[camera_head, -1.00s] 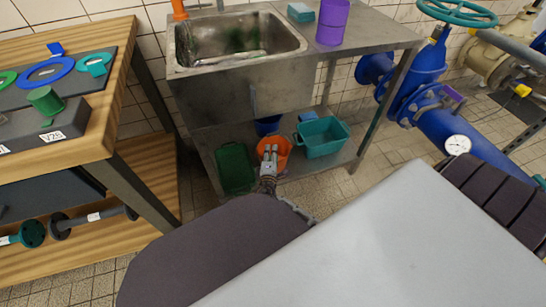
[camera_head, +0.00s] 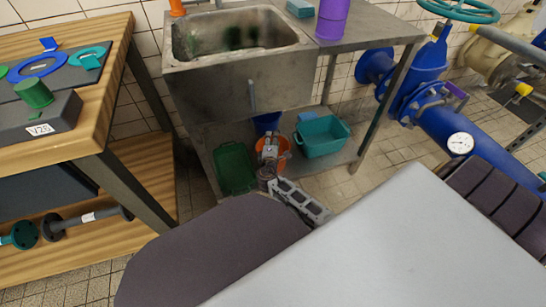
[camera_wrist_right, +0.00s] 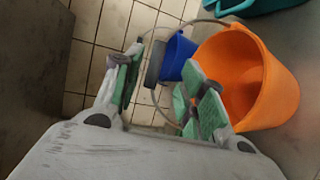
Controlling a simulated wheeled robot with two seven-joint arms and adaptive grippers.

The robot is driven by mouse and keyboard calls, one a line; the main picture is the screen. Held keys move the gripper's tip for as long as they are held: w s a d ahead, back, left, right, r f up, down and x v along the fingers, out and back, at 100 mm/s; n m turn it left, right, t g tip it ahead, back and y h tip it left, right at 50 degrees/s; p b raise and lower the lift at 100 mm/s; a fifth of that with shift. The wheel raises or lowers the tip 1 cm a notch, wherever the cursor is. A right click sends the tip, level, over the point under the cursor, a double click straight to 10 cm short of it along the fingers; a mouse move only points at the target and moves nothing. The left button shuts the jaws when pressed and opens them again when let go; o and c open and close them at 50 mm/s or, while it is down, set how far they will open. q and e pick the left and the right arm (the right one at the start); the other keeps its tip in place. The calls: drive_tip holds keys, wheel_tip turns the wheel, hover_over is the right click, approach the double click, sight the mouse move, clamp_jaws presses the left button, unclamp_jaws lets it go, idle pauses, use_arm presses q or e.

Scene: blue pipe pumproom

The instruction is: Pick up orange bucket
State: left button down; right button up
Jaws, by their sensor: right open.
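The orange bucket (camera_head: 286,146) stands on the lower shelf under the sink, between a blue bucket and a teal tub. In the right wrist view the orange bucket (camera_wrist_right: 262,65) lies tilted in the picture at the right, its opening partly showing. Its thin handle arcs out to the left, with a dark grey grip (camera_wrist_right: 153,63) that appears between my fingers. My right gripper (camera_head: 270,152) is open at the bucket, covering part of it in the head view. In the wrist view its green-padded fingers (camera_wrist_right: 165,88) are apart; the right finger overlaps the bucket's rim. My left gripper is out of view.
A blue bucket (camera_head: 266,123), a green crate (camera_head: 233,168) and a teal tub (camera_head: 322,137) crowd the shelf around the bucket. The sink (camera_head: 240,40) is above, and the wooden workbench (camera_head: 120,75) stands left. Blue pipework (camera_head: 445,125) is at the right.

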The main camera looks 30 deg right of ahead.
drive_tip(key=shift+w, duration=0.1)
idle(0.3)
drive_tip(key=shift+b+x, duration=1.25)
drive_tip(key=shift+x, duration=1.3)
drive_tip(key=shift+d+r, duration=0.1)
drive_tip(key=shift+r, duration=0.15)
clamp_jaws()
